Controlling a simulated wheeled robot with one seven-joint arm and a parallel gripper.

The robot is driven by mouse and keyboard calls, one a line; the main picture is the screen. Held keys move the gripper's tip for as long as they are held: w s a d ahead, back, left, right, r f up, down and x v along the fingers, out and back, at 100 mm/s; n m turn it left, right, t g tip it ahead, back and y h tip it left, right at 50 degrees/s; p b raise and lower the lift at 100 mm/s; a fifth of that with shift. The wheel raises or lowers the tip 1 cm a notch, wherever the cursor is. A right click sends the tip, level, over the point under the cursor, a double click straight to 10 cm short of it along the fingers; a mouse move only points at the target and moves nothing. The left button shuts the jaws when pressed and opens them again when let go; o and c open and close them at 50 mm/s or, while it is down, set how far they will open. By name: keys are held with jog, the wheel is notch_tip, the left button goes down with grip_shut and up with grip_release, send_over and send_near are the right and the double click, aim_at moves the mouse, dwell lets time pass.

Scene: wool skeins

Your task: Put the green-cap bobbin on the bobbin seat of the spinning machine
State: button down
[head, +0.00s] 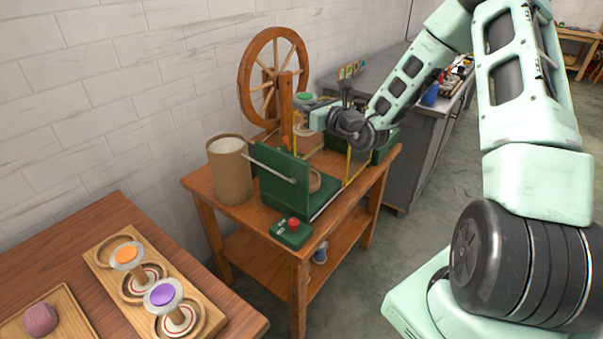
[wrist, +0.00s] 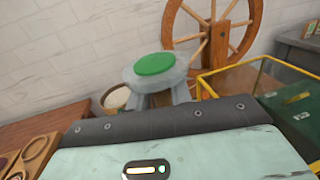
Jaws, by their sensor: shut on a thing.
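The green-cap bobbin shows its green cap (head: 304,96) in the head view, at the upper middle in front of the wooden wheel. My gripper (head: 310,118) is shut on it and holds it in the air beyond the machine's green panel. In the wrist view the green cap (wrist: 155,64) sits on a pale grey disc; the lower bobbin is hidden by my gripper's body. The spinning machine (head: 283,182) has a green upright panel, a metal rod and a yellow-edged guard. A round wooden piece (head: 316,181), perhaps the bobbin seat, is partly hidden behind the panel.
A cardboard drum (head: 230,172) stands left of the machine on the wooden table. A green box with a red button (head: 292,228) sits at its front. A wooden rack (head: 105,250) at lower left holds orange-cap (head: 127,254) and purple-cap (head: 163,294) bobbins. A grey bench stands behind.

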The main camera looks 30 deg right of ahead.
notch_tip(320, 180, down, 18)
jog(key=shift+r, duration=0.25)
dwell(0.3)
jog(key=c, duration=1.7)
grip_release()
jog(key=shift+f, duration=0.15)
jog(key=o, duration=0.4)
jog(key=shift+o, duration=0.2)
jog(key=shift+r, duration=0.25)
jog(key=s+d+b, duration=0.1)
jog(key=s, duration=1.1)
jog(key=shift+d+b, duration=0.4)
jog(key=shift+f, duration=0.1)
